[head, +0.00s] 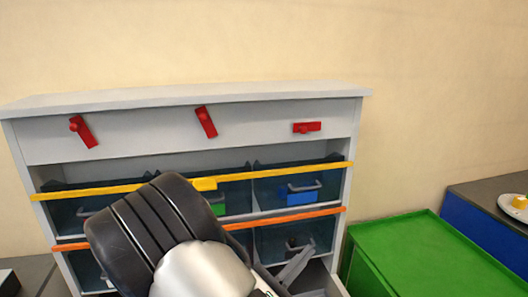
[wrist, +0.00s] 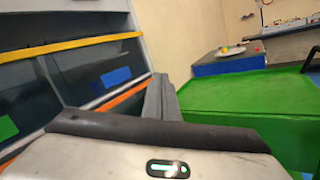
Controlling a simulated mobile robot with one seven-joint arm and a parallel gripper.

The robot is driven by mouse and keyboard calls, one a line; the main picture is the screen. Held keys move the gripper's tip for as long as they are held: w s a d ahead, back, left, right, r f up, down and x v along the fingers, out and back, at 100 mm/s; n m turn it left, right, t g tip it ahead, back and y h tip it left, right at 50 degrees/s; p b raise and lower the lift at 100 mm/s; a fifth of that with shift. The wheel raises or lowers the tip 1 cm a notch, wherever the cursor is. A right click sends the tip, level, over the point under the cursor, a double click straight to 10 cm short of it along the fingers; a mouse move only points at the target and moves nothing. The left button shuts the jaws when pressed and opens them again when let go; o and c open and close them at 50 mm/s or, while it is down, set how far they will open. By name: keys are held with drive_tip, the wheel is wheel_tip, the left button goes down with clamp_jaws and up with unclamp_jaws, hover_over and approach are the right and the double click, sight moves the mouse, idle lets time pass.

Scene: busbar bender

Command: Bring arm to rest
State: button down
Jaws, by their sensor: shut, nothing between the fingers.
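My gripper (wrist: 161,92) shows in the wrist view as grey fingers closed together, with nothing held between them. In the head view my dark and white arm covers the lower middle, and the gripper's grey fingers (head: 297,263) show just right of it, in front of the lower drawers. The fingers point toward the gap between the cabinet and the green box. I cannot tell whether they touch anything.
A grey cabinet (head: 190,100) has red handles, a yellow bar (head: 300,172), an orange bar (head: 320,215) and dark bins. A green box (head: 430,255) stands to the right, with a blue block (head: 485,235) and a white plate (head: 512,207) beyond. The wall above is clear.

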drive_tip(key=s+d+r+m+g+y+p, duration=0.2)
drive_tip(key=s+d+r+m+g+y, duration=0.25)
drive_tip(key=s+d+m+g, duration=1)
drive_tip(key=s+a+r+m+t+y+p, duration=0.1)
drive_tip(key=s+a+r+m+t+y, duration=0.1)
drive_tip(key=a+r+m+y, duration=0.2)
drive_tip(key=s+a+r+m+t+y+p, duration=0.1)
drive_tip(key=s+a+r+m+t+y, duration=0.1)
drive_tip(key=a+r+y, duration=0.3)
wheel_tip(320, 180, up, 3)
drive_tip(key=shift+s+a+r+m+t, duration=0.2)
drive_tip(key=shift+s+a+m+t, duration=0.15)
drive_tip(key=shift+m+t, duration=0.5)
